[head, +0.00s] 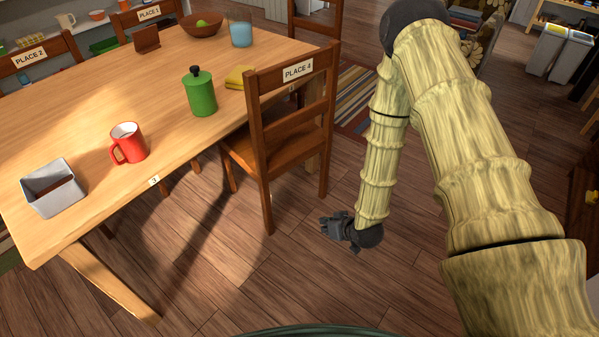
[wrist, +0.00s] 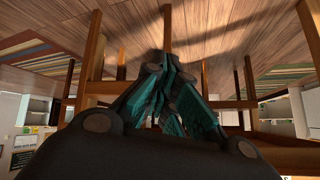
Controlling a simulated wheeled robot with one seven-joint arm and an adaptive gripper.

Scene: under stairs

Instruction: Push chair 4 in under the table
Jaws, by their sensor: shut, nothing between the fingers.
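Chair 4 is a brown wooden chair (head: 268,130) with a white "PLACE 4" label on its backrest. It stands at the near right side of the wooden table (head: 110,75), its back towards me. Its seat is partly hidden behind the backrest; the front of the seat reaches to about the table edge. My gripper (head: 335,228) is low over the floor, to the right of the chair's back legs and apart from them in the head view. In the wrist view my gripper (wrist: 165,75) is shut and empty, with wooden legs and rails in front of it.
The table holds a red mug (head: 128,143), a grey bin (head: 53,188), a green canister (head: 200,92), a yellow cloth (head: 240,77), a blue glass (head: 240,30) and a bowl (head: 201,24). A striped rug (head: 355,95) lies behind chair 4. The floor in front is clear.

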